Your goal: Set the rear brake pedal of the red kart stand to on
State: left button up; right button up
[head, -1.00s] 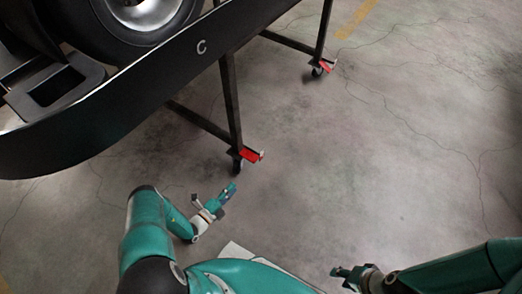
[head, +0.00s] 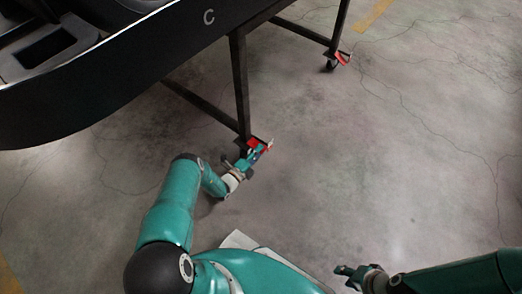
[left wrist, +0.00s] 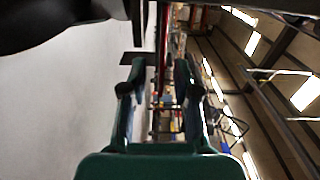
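The kart stand shows in the head view as dark legs (head: 238,85) under a black kart body (head: 120,75) marked "C". A red pedal (head: 254,142) sits at the foot of the nearer leg, partly covered by my left gripper. A second red pedal (head: 342,58) is at the caster of the farther leg. My left gripper (head: 259,153) is right at the nearer pedal; I cannot tell whether it touches it. In the left wrist view its two fingers (left wrist: 160,75) stand apart, open. My right gripper (head: 347,271) is low in the head view, away from the stand; its opening is unclear.
A dark lower bar (head: 200,108) of the stand runs to the nearer foot. The concrete floor (head: 400,150) right of the stand is clear. A yellow floor line (head: 372,15) lies at the back. The left wrist view shows a blurred room with bright ceiling lights (left wrist: 307,94).

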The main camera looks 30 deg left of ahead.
pick_arm(q)
jog(key=shift+w, duration=1.1)
jog(key=shift+d, duration=0.1)
grip_shut()
